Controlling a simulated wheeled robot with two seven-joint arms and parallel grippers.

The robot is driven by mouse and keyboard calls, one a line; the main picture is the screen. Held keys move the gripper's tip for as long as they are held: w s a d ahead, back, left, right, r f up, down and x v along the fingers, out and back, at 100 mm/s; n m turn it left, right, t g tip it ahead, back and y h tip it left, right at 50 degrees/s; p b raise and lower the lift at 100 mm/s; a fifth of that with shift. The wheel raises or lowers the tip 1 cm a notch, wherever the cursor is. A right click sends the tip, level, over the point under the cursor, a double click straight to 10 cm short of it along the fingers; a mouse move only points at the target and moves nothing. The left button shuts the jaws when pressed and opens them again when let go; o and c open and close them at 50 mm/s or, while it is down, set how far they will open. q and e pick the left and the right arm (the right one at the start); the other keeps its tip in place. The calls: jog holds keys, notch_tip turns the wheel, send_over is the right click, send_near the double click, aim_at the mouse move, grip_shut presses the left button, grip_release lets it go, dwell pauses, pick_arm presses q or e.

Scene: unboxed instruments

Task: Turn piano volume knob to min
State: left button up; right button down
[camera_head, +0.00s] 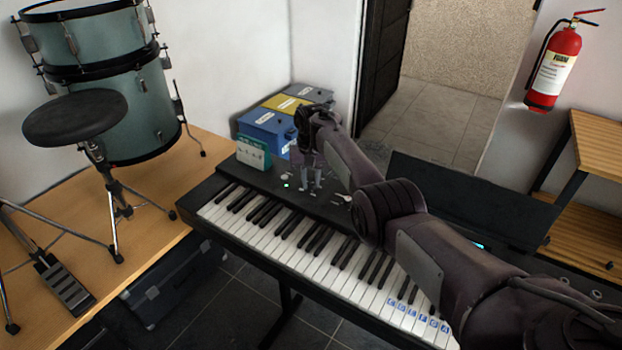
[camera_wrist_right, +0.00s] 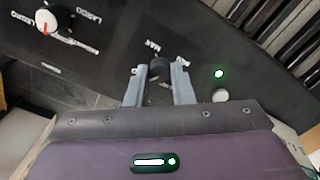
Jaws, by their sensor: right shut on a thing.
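The piano (camera_head: 292,235) is a black keyboard with a dark control panel along its far side. My right gripper (camera_head: 311,184) reaches down over the left part of that panel. In the right wrist view, a small black volume knob (camera_wrist_right: 158,68) sits between the two fingers of my right gripper (camera_wrist_right: 158,72), with a "MAX" label beside it. The fingers are shut on this knob and partly hide its markings. The knob's exact turn angle cannot be told. My left gripper is not in view.
A white knob with a red mark (camera_wrist_right: 47,20) is at the upper left of the panel. A green light (camera_wrist_right: 219,73) and a round button (camera_wrist_right: 221,95) are right of the fingers. A teal box (camera_head: 253,153) and blue-yellow cases (camera_head: 268,120) stand behind the piano. Drums (camera_head: 125,105) stand at left.

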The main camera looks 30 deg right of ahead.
jog(key=n, duration=0.3)
jog(key=shift+n, duration=0.4)
jog(key=n, duration=0.4)
jog(key=shift+n, duration=0.3)
jog(key=n+b, duration=0.1)
jog(key=n, duration=0.2)
jog(key=shift+n, duration=0.3)
jog(key=n+b, duration=0.1)
jog(key=n, duration=0.3)
jog(key=shift+b, duration=0.3)
jog(key=n+b, duration=0.1)
jog(key=n, duration=0.4)
jog(key=n+b, duration=0.2)
jog(key=n, duration=0.2)
jog(key=n+b, duration=0.1)
jog(key=n, duration=0.4)
jog(key=shift+r+n+b, duration=0.1)
jog(key=shift+n+b, duration=0.25)
jog(key=shift+n, duration=1.55)
